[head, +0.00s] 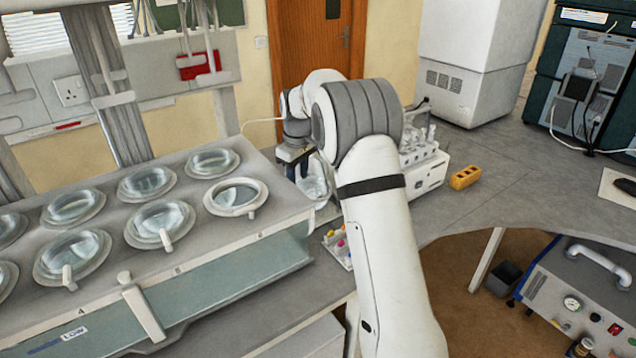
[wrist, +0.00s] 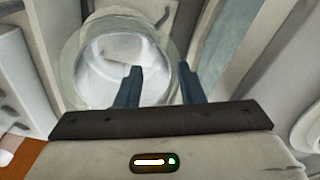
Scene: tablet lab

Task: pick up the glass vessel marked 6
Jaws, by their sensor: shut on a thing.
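In the wrist view a round, clear glass vessel (wrist: 100,75) fills the upper middle. The two dark fingers of my gripper (wrist: 160,75) reach over its right part, and they are closed on it. No number shows on the glass, so I cannot read whether it is marked 6. In the head view my gripper (head: 295,160) points down beyond the right end of the water bath, partly hidden by my arm. The glass vessel (head: 317,180) shows there as a pale, clear shape beside the fingers. Whether it touches a surface below is hidden.
A long water bath (head: 250,262) with several round glass lids stands at left. A white rack device (head: 430,172) with glassware and a yellow block (head: 465,178) are right of my arm. A small tray (head: 338,248) with coloured items lies close below.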

